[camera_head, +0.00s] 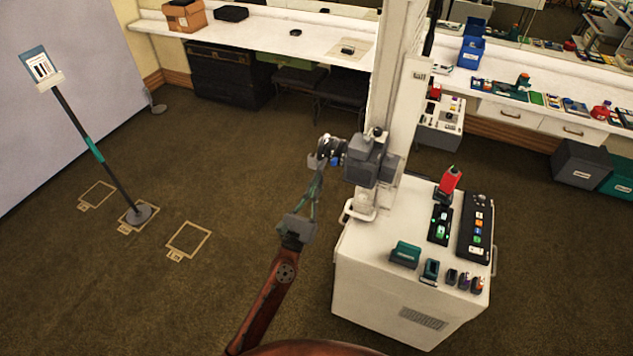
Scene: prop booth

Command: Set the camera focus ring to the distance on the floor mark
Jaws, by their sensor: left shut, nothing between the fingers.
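The grey camera (366,162) is mounted on the white column above a white cabinet, with its lens end (328,150) facing left; the focus ring's markings are too small to read. My left gripper (317,180) has teal fingers, shut and empty, pointing up just below the lens; whether they touch it I cannot tell. Tape floor marks (189,238) form outlined squares at the left; their labels are unreadable. A dark pole with a teal band and a card (41,68) on top stands on its round base (139,213) in the middle mark. My right gripper is not in view.
The white cabinet (374,282) carries a red handheld device (449,180), a button panel (476,228) and small teal and dark holders (405,254). Long counters (270,33) run along the back. The brown floor between marks and cabinet is clear.

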